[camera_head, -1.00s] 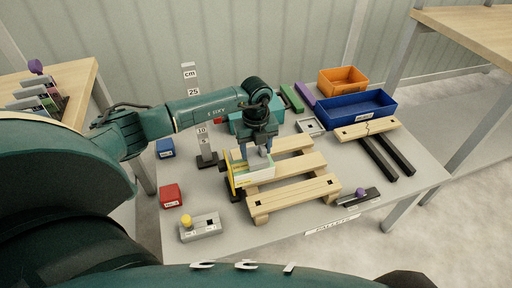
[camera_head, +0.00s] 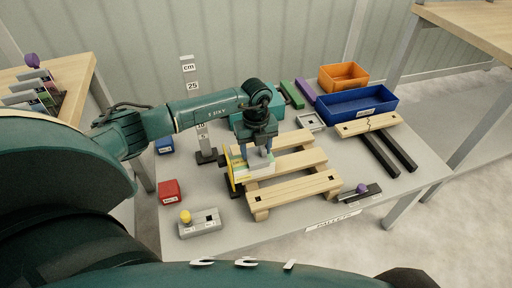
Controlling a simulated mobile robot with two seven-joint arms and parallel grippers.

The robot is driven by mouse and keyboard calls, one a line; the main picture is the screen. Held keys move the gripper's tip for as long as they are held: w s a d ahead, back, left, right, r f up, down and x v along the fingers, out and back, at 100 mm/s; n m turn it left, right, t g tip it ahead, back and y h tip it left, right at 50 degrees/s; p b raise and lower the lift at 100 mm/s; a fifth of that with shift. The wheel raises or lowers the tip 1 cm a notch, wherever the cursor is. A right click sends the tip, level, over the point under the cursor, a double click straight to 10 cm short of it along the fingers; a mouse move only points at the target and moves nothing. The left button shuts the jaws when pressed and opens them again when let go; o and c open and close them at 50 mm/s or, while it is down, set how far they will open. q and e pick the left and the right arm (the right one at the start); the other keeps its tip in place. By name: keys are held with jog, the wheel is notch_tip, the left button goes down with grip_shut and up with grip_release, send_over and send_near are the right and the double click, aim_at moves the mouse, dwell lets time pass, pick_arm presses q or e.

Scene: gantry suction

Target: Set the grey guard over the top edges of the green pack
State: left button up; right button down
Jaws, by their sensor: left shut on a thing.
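My left gripper (camera_head: 262,154) points down at the left end of the wooden pallet. It is shut on the pale green-and-white pack (camera_head: 259,169), whose upper part the fingers partly hide. The pack is at the pallet's left end, close beside a yellow upright plate (camera_head: 229,170); I cannot tell whether they touch. A light grey square frame, which looks like the grey guard (camera_head: 311,122), lies on the table behind the pallet, apart from the pack. My right gripper is out of view.
The wooden pallet (camera_head: 293,188) fills the table's middle. A blue tray (camera_head: 356,110) and orange bin (camera_head: 342,77) stand behind right. A red box (camera_head: 169,191), blue box (camera_head: 165,145) and grey block with a yellow knob (camera_head: 200,223) are left. A height gauge (camera_head: 205,155) stands near my arm.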

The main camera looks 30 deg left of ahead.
aim_at(256, 155)
pick_arm(q)
jog(key=shift+f, duration=0.45)
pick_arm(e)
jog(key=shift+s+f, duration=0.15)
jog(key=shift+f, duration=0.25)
pick_arm(q)
jog(key=o, duration=1)
jog(key=shift+o, duration=0.2)
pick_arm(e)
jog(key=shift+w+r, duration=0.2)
pick_arm(q)
jog(key=shift+r, duration=0.8)
notch_tip(256, 155, up, 12)
jog(key=p, duration=0.1)
jog(key=shift+f, duration=0.15)
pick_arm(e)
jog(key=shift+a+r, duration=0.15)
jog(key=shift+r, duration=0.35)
